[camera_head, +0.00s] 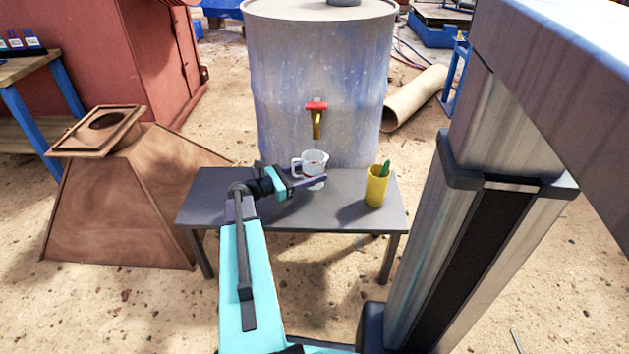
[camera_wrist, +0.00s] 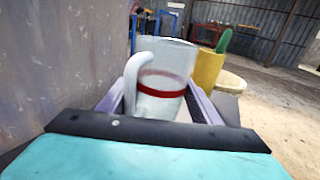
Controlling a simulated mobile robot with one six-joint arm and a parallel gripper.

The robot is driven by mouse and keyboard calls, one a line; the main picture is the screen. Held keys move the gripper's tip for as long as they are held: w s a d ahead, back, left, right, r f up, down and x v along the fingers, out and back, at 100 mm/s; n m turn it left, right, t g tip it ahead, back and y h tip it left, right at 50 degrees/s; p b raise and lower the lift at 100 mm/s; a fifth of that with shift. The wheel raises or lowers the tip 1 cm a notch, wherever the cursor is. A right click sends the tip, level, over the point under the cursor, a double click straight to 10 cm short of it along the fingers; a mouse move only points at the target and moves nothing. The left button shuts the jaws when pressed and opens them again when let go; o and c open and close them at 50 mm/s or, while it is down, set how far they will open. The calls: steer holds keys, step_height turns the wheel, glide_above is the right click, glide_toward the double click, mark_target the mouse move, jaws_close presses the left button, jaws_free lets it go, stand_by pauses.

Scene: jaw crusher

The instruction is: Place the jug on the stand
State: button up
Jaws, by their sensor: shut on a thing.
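The jug (camera_head: 314,159) is white with a handle on its left side. In the wrist view the jug (camera_wrist: 165,85) shows a red band and stands upright between the two fingers. My gripper (camera_head: 308,183) is shut on the jug, over the grey table (camera_head: 345,215) and in front of the barrel's tap (camera_head: 317,118). The gripper also shows in the wrist view (camera_wrist: 165,108). The jug's lower part is partly hidden by the gripper, and I cannot tell whether its base touches the table. I cannot make out which thing is the stand.
A yellow cup (camera_head: 376,188) with a green item in it stands on the table to the right. A large grey barrel (camera_head: 318,75) rises behind the table. A brown hopper-like box (camera_head: 125,205) is at the left. The table's front middle is clear.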

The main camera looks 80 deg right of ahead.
steer(key=shift+s+d, duration=0.15)
steer(key=shift+d, duration=0.5)
steer(key=shift+s+d+f+b, duration=0.15)
steer(key=shift+d+f+b, duration=0.2)
steer(key=shift+d+b, duration=0.3)
steer(key=shift+f+b, duration=0.8)
steer(key=shift+f, duration=0.7)
steer(key=shift+f, duration=0.1)
steer(key=o, duration=1.2)
